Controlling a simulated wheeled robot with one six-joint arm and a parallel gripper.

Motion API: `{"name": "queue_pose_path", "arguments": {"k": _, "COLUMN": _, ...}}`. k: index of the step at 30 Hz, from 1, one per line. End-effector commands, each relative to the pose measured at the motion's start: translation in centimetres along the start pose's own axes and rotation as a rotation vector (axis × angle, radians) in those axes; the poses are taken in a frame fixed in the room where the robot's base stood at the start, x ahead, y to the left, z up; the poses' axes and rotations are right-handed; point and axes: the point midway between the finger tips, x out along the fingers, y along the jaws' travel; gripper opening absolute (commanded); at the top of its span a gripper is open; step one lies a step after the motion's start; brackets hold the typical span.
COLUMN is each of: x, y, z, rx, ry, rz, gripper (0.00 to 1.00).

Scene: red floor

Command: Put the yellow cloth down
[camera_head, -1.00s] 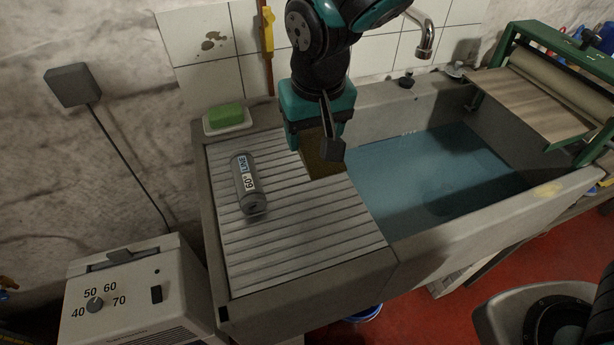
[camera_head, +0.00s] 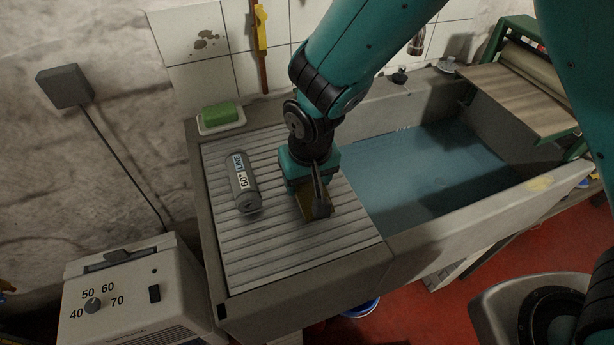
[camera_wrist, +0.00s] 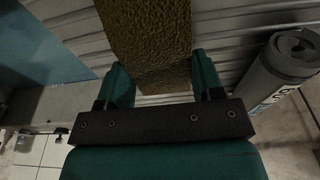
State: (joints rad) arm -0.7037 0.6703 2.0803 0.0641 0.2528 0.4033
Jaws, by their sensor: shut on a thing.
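The yellow cloth (camera_wrist: 148,35) looks brownish-gold and textured in the wrist view, where it runs between the two green fingers of my gripper (camera_wrist: 163,78). In the head view only a small part of the cloth (camera_head: 304,199) shows beside the dark finger. My gripper (camera_head: 312,198) is shut on the cloth and points down over the right part of the ribbed drainboard (camera_head: 260,255). I cannot tell whether the cloth touches the ribs. Much of it is hidden by my gripper in the head view.
A grey cylinder (camera_head: 243,185) with a label lies on the drainboard left of my gripper. A green soap (camera_head: 219,114) sits in a white dish behind it. The water-filled basin (camera_head: 430,175) lies to the right. The front of the drainboard is clear.

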Motion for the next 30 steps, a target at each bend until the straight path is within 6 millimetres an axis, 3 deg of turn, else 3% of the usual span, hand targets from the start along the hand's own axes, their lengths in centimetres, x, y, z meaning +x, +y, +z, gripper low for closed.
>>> {"name": "queue_pose_path", "arguments": {"k": 3, "x": 0.4, "y": 0.0, "z": 0.1, "rx": 0.0, "ry": 0.0, "rz": 0.0, "gripper": 0.29}}
{"name": "queue_pose_path", "arguments": {"k": 4, "x": 0.3, "y": 0.0, "z": 0.0, "rx": 0.0, "ry": 0.0, "rz": 0.0, "gripper": 0.65}}
{"name": "queue_pose_path", "arguments": {"k": 7, "x": 0.3, "y": 0.0, "z": 0.0, "rx": 0.0, "ry": 0.0, "rz": 0.0, "gripper": 0.86}}
{"name": "queue_pose_path", "arguments": {"k": 14, "x": 0.2, "y": 0.0, "z": 0.0, "rx": 0.0, "ry": 0.0, "rz": 0.0, "gripper": 0.86}}
{"name": "queue_pose_path", "arguments": {"k": 19, "x": -0.9, "y": 0.0, "z": -0.1, "rx": 0.0, "ry": 0.002, "rz": -0.001, "gripper": 0.86}}
{"name": "queue_pose_path", "arguments": {"k": 30, "x": -8.6, "y": 0.0, "z": -0.1, "rx": 0.0, "ry": 0.005, "rz": -0.001, "gripper": 0.86}}
